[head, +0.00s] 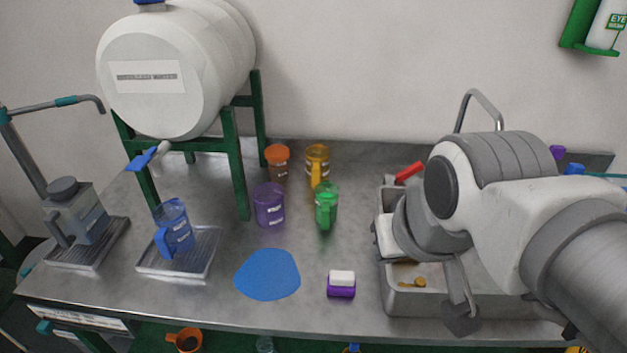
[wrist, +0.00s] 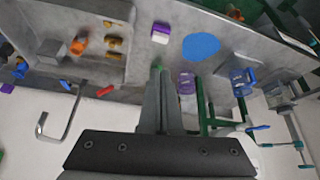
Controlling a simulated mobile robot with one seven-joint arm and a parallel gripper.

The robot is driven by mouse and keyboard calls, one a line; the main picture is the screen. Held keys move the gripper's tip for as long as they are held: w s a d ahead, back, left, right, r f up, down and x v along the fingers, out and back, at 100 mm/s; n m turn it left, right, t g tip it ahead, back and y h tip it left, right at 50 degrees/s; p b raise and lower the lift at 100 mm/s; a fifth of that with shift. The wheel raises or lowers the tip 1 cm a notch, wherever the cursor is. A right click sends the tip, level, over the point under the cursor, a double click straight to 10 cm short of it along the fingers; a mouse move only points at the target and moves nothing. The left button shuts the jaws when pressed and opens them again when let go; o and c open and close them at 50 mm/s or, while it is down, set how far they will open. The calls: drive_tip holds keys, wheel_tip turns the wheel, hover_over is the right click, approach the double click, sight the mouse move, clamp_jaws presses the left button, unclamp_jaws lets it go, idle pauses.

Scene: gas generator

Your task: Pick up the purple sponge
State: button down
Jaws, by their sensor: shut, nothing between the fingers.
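The purple sponge (head: 341,285) is a small block with a white upper part and a purple lower part. It lies on the metal counter (head: 215,300) near the front edge, between a blue mat and the sink. It also shows in the wrist view (wrist: 161,33), beyond my fingertips and apart from them. My gripper (wrist: 158,68) is shut and empty, with its fingers pressed together. In the head view my arm hangs over the sink, to the right of the sponge, and the fingers are hard to make out there.
A blue mat (head: 267,274) lies left of the sponge. A purple mug (head: 269,206), a green mug (head: 326,207) and a yellow mug (head: 317,165) stand behind. The sink (head: 398,300) is at the right, holding loose items. Counter around the sponge is clear.

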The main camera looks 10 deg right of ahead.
drive_tip(key=c, duration=1.1)
unclamp_jaws()
drive_tip(key=shift+w, duration=0.2)
drive_tip(key=shift+c, duration=0.2)
drive_tip(key=o, duration=1)
drive_tip(key=w+n, duration=0.1)
drive_tip(key=w, duration=0.1)
drive_tip(key=w+n+g+p, duration=0.1)
drive_tip(key=w, duration=0.1)
drive_tip(key=w+f+n+h, duration=0.1)
drive_tip(key=w+n, duration=0.1)
drive_tip(key=shift+d+g+p, duration=0.3)
drive_tip(key=shift+d+g, duration=0.05)
drive_tip(key=shift+g, duration=0.05)
drive_tip(key=shift+o, duration=0.3)
drive_tip(key=w, duration=0.1)
drive_tip(key=w+f+n, duration=0.1)
drive_tip(key=w+n, duration=0.1)
drive_tip(key=shift+d+f+g+p, duration=0.1)
drive_tip(key=shift+f+g+p, duration=0.2)
drive_tip(key=shift+g+p, duration=0.1)
drive_tip(key=n+g+y+p, duration=0.1)
drive_tip(key=n+g+p, duration=0.2)
drive_tip(key=n, duration=0.7)
hover_over(343, 274)
wheel_tip(343, 274, down, 13)
wheel_tip(343, 274, down, 17)
drive_tip(key=shift+f+b, duration=0.2)
drive_tip(key=shift+b, duration=0.65)
